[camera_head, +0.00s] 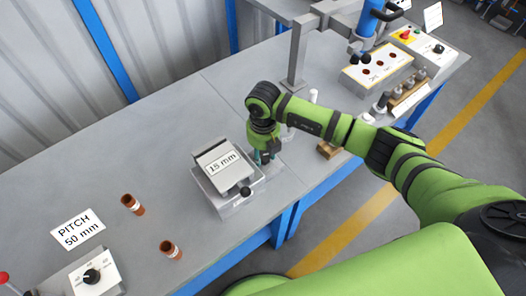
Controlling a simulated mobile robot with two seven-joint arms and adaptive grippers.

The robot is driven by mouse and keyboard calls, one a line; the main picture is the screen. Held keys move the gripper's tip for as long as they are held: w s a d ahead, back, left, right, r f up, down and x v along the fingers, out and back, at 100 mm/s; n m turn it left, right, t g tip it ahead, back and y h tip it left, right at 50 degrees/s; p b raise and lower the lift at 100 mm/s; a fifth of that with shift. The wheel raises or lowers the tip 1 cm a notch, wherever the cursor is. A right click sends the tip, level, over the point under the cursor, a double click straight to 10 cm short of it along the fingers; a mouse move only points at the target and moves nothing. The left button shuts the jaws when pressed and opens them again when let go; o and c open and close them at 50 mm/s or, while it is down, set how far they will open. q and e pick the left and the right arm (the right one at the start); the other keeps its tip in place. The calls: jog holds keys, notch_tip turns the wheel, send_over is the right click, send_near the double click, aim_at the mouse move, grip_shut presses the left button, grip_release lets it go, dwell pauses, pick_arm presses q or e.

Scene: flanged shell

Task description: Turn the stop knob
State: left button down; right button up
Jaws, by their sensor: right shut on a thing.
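A grey fixture (228,203) with a tilted plate marked 15 mm (221,163) stands on the bench. A black knob (246,191) is on its front right corner, clear of my gripper. A white box with a black dial knob (92,276) is at the lower left. I cannot tell from the picture which knob is the stop knob. My right gripper (263,157) points down at the fixture's back right side. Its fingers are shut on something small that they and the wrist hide. My left gripper is out of view.
A grey post (297,55), a white panel (377,67) and a control box with a red button (405,34) are at the back right. Bare bench lies behind the fixture.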

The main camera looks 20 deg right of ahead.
jog(key=m, duration=0.5)
jog(key=shift+s+a+f, duration=0.1)
jog(key=shift+s+f, duration=0.2)
jog(key=shift+s, duration=0.05)
jog(key=shift+m, duration=0.3)
jog(key=o, duration=1.1)
jog(key=shift+w+r, duration=0.1)
jog(key=shift+a, duration=0.1)
jog(key=shift+w+r, duration=0.1)
